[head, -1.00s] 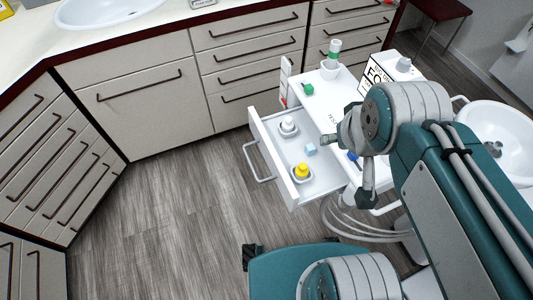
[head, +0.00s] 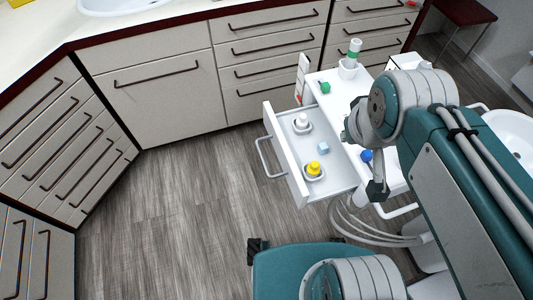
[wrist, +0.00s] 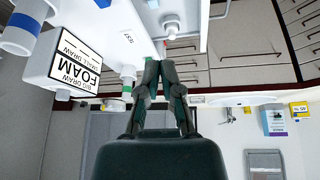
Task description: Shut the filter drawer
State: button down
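The open drawer (head: 292,174) is a white drawer with a grey bar handle (head: 266,157), pulled out from the left side of a white cart (head: 330,102).
A box labelled FOAM (wrist: 82,62) shows in the wrist view. Beige cabinets (head: 160,105) line the back and left. Wood floor (head: 185,210) is clear left of the drawer.

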jog(key=w+a+f+n+g+h, duration=0.1)
jog(key=w+a+f+n+g, duration=0.15)
jog(key=a+n, duration=0.3)
jog(key=w+a+f+n+g+h, duration=0.1)
jog(key=w+a+f+n, duration=0.25)
jog(key=a+n, duration=0.2)
jog(key=a+f+n+h, duration=0.2)
jog(key=a+f+n, duration=0.3)
jog(key=a, duration=0.2)
jog(key=a+f+n+h, duration=0.1)
jog(key=a+f+n, duration=0.3)
jog(key=a, duration=0.4)
jog(key=w+d+f, duration=0.2)
jog(key=d+f, duration=0.6)
jog(key=shift+w+f, duration=0.2)
jog(key=shift+d, duration=0.15)
